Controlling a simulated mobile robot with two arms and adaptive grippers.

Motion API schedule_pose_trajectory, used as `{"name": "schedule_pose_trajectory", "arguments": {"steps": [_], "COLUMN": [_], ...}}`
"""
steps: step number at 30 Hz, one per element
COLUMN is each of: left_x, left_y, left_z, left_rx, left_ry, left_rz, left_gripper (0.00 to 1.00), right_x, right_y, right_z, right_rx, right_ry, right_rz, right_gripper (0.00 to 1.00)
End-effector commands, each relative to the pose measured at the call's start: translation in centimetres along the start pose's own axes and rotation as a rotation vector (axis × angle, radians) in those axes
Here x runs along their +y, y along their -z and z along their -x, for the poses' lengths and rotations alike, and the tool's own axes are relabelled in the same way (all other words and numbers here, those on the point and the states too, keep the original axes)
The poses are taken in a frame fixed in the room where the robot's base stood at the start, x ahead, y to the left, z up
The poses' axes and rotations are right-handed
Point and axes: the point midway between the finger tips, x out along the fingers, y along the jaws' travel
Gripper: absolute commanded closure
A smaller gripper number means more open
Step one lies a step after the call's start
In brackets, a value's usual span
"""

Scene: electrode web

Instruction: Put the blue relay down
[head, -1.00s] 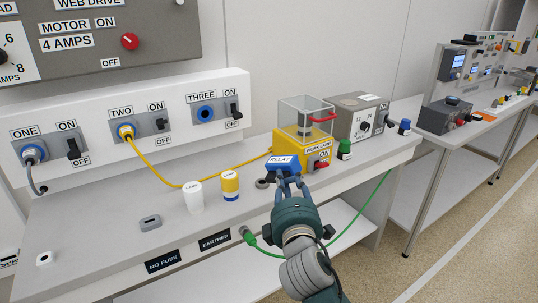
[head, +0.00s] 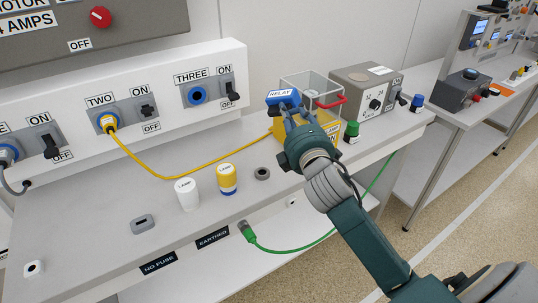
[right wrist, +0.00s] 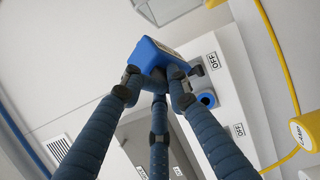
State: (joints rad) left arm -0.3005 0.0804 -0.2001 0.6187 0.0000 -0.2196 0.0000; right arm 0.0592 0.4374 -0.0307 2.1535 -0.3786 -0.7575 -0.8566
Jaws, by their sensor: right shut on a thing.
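The blue relay (head: 284,97), a small block with a white RELAY label, is held up in front of the clear box on the yellow work lamp unit (head: 316,155). My right gripper (head: 290,112) is shut on the relay. The right wrist view shows the fingers closed around the blue relay (right wrist: 150,57), with its underside clear of any surface. My left gripper is not in view.
The grey bench top (head: 120,195) has free room at front left. A yellow cable (head: 180,176) runs from socket TWO. A green cable (head: 290,250) hangs in front.

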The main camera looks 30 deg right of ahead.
Motion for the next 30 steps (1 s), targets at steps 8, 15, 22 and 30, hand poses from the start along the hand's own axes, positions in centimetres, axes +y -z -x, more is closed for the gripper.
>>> {"name": "schedule_pose_trajectory", "arguments": {"steps": [8, 15, 22, 30], "left_x": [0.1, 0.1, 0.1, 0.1], "left_y": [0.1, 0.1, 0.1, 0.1], "left_z": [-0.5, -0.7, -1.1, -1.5], "left_rx": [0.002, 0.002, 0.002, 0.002], "left_ry": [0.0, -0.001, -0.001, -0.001], "left_rz": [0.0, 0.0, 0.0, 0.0], "left_gripper": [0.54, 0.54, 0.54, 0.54], "right_x": [0.2, -1.7, -7.8, -13.9], "right_y": [-0.7, -0.7, -0.6, -0.5], "right_z": [-0.8, -0.8, -0.6, -0.4], "right_rx": [0.171, 0.21, 0.208, 0.208], "right_ry": [0.023, 0.043, 0.043, 0.04], "right_rz": [-0.002, -0.021, -0.024, -0.021], "right_gripper": [1.0, 1.0, 1.0, 1.0]}}
